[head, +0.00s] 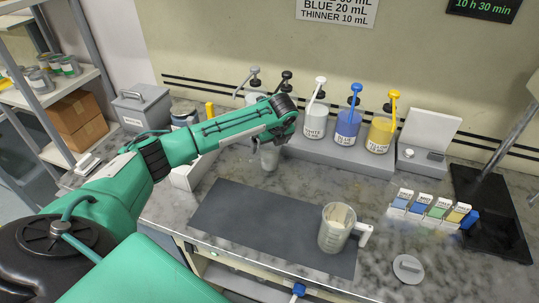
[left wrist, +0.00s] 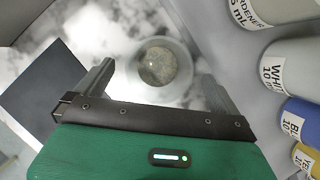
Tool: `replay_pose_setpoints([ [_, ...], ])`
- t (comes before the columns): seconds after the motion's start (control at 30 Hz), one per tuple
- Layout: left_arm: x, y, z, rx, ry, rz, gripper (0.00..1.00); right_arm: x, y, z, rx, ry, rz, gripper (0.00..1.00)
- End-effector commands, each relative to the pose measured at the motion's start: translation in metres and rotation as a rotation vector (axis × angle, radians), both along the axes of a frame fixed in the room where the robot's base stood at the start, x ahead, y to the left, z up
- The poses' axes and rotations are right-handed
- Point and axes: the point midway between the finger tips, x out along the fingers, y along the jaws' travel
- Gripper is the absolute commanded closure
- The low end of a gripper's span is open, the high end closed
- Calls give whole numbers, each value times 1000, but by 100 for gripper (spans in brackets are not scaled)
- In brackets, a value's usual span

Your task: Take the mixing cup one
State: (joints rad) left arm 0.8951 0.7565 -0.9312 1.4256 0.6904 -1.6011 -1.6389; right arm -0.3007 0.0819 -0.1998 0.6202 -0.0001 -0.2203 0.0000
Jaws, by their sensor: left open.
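A translucent mixing cup (head: 269,158) stands upright on the marble counter, just behind the dark mat. My left gripper (head: 274,142) is over it, pointing down, and its fingers are partly hidden in the head view. In the left wrist view the round cup (left wrist: 160,66) shows from above between the two spread fingers of my open left gripper (left wrist: 157,72). I cannot tell whether the fingers touch it. A second, larger jug with a handle (head: 334,235) stands on the front right of the mat, with pale things inside. My right gripper is not in view.
White, blue and yellow pump bottles (head: 347,123) stand on a grey riser behind the cup, close to the arm. A dark mat (head: 240,215) lies in front. Color sample cards (head: 422,207) and a round lid (head: 408,268) are at right.

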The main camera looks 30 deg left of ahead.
Motion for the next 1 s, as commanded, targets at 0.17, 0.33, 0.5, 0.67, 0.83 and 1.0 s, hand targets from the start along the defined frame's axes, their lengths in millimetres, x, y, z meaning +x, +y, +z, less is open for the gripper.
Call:
replay_pose_setpoints([
  [0.17,5,9,-26,-1,4,2,0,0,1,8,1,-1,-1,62],
  [0.33,8,14,-41,0,1,0,0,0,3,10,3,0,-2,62],
  [0.5,9,15,-42,0,0,0,0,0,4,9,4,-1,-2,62],
  [0.67,9,15,-42,0,0,0,20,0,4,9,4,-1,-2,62],
  [0.83,9,15,-42,0,0,0,51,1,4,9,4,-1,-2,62],
  [1.0,9,15,-42,0,0,1,56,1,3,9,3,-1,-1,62],
])
